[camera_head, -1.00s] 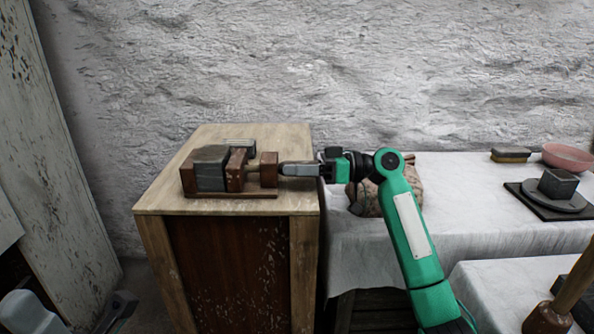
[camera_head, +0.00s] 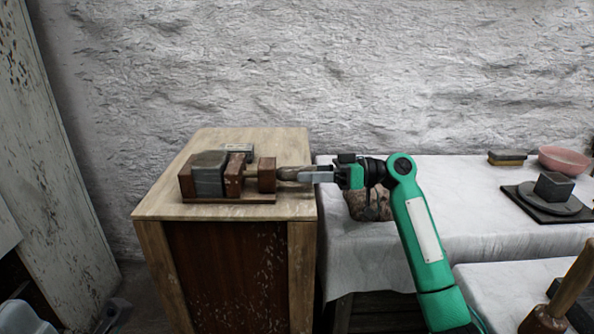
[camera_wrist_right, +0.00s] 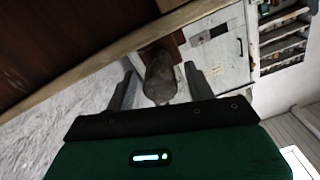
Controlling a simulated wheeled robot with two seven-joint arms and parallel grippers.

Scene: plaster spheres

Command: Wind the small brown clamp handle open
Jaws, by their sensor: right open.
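The clamp (camera_head: 228,198) is a brown wooden vise on top of a wooden cabinet, with a grey block (camera_head: 209,176) between its jaws. Its small brown handle (camera_head: 289,174) sticks out to the right. My right gripper (camera_head: 302,176) is at the handle's right end, pointing left. In the right wrist view the rounded handle (camera_wrist_right: 160,78) lies between the two open fingers (camera_wrist_right: 161,86), with a gap visible on the finger sides.
The cabinet top (camera_head: 170,205) has free room in front of the clamp. A white-covered table (camera_head: 460,215) to the right holds a sack (camera_head: 365,205) partly behind my right arm, a dark block (camera_head: 554,186) on a round plate, a pink bowl (camera_head: 566,160) and a brush-like block (camera_head: 507,158).

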